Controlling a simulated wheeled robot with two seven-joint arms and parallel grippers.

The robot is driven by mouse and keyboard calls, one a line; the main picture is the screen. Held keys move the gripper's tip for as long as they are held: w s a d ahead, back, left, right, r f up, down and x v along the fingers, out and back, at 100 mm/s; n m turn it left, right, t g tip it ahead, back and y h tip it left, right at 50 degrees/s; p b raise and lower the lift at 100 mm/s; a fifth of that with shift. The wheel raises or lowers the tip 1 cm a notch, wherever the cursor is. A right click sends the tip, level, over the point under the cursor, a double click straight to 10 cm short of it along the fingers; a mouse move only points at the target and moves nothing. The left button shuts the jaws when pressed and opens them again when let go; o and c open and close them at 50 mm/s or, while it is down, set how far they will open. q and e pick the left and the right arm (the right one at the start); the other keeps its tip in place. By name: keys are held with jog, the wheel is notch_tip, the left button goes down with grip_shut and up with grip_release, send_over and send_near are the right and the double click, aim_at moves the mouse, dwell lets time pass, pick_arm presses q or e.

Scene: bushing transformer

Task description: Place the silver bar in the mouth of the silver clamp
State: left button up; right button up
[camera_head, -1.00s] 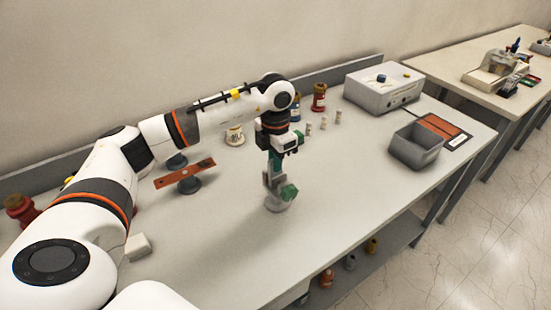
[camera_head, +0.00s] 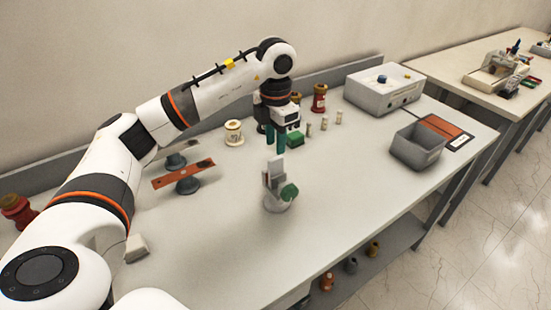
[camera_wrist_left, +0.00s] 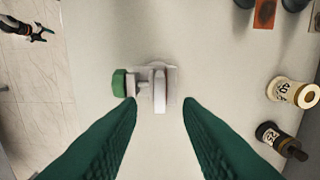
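The silver clamp (camera_head: 278,203) stands on the table with a green knob (camera_head: 289,192) at its right. The silver bar (camera_head: 274,171) stands upright in the clamp's mouth, its top sticking up. In the left wrist view the bar (camera_wrist_left: 159,92) appears end-on beside the clamp's grey body (camera_wrist_left: 143,88) and green knob (camera_wrist_left: 119,82). How deep the bar sits is hidden. My left gripper (camera_head: 276,146) is above and behind the clamp, apart from the bar. Its green fingers are spread with nothing between them (camera_wrist_left: 160,108).
An orange-red bar (camera_head: 184,174) on a dark stand is left of the clamp. A cream spool (camera_head: 234,132), a red spool (camera_head: 319,98) and small cylinders are behind it. A grey bin (camera_head: 417,147) and a grey box (camera_head: 384,88) stand right. The table's front is clear.

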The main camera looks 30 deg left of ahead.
pick_arm(q)
notch_tip(320, 180, up, 6)
jog(key=shift+f, duration=0.15)
